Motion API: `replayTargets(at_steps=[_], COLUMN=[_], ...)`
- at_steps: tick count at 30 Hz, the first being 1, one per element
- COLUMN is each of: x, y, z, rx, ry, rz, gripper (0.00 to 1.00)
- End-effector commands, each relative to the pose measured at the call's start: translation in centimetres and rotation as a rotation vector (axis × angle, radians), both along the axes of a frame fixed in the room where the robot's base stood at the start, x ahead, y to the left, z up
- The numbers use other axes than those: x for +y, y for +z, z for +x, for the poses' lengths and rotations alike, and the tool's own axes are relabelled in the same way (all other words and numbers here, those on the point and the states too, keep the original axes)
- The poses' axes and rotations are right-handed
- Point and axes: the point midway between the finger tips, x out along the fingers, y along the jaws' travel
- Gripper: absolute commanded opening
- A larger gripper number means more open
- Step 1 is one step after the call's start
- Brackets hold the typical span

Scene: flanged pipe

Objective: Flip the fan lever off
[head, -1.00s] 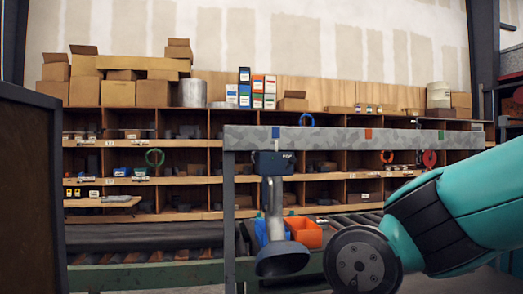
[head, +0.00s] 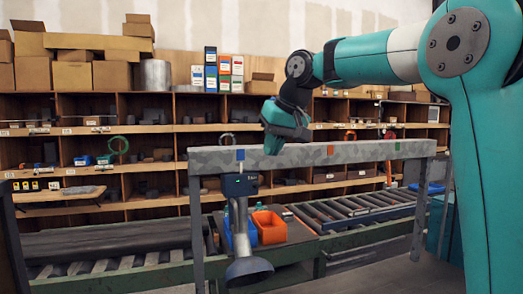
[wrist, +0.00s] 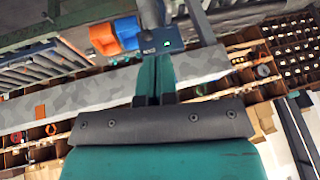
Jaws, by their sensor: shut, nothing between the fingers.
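A dark blue box (head: 240,184) with small lettering hangs below the grey beam (head: 350,152), under its blue mark. A grey pipe (head: 242,215) with a wide flared end (head: 249,270) hangs down from the box. In the wrist view the box (wrist: 158,40) shows a small green light. I cannot make out a separate lever on it. My gripper (head: 274,147) is shut and empty, pointing down by the top of the beam, right of the blue mark. In the wrist view its closed fingers (wrist: 155,74) point toward the box, apart from it.
The beam stands on posts and also carries red and green marks. Below it are a blue bin (head: 233,232), an orange bin (head: 268,227) and a roller conveyor (head: 350,212). Shelves with boxes (head: 80,75) fill the back.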

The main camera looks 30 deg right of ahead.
Motion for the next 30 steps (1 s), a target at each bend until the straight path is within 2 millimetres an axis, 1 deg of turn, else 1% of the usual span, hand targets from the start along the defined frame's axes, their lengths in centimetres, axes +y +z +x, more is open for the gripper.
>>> replayTargets(at_steps=[1, 4, 7, 16, 20, 23, 30], x=[-1.5, -2.9, -3.3, -3.2, -3.0, -2.8, -2.3], y=[2.0, 3.2, 3.4, 3.1, 2.0, 0.5, -3.7], z=[0.6, 1.1, 1.2, 1.3, 1.9, 2.7, 5.3], rx=[-0.013, -0.026, -0.030, -0.030, -0.029, -0.027, -0.025], ry=[-0.034, -0.070, -0.079, -0.077, -0.075, -0.074, -0.074], rz=[-0.006, -0.012, -0.013, -0.013, -0.011, -0.012, -0.012], gripper=[0.00, 0.00, 0.00, 0.00, 0.00, 0.00, 0.00])
